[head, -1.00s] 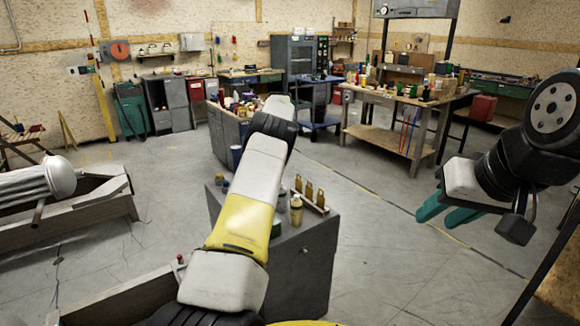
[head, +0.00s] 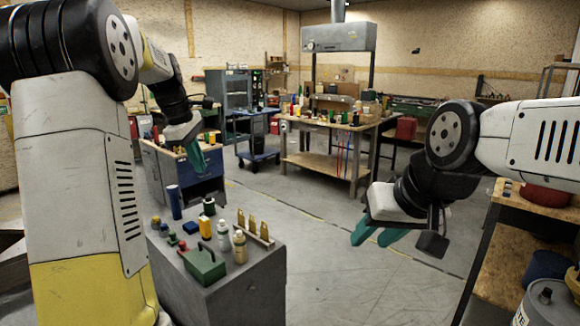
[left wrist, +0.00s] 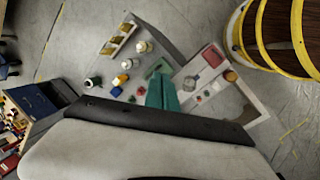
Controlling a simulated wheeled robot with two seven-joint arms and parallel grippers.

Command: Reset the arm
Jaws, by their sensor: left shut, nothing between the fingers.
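My left arm is raised and folded at the left of the head view. Its gripper (head: 197,160), with teal fingers, hangs above and in front of the blue-drawer bench. In the left wrist view the left fingers (left wrist: 162,92) are together, with nothing between them, above the grey cabinet top. My right gripper (head: 368,236) is at the middle right of the head view, its two teal fingers apart and empty, pointing down and left over bare floor.
A grey cabinet (head: 235,290) stands close in front, carrying a green toolbox (head: 204,264), bottles and small items. A blue-drawer bench (head: 202,190) is behind it. A wooden workbench (head: 325,162) stands further back.

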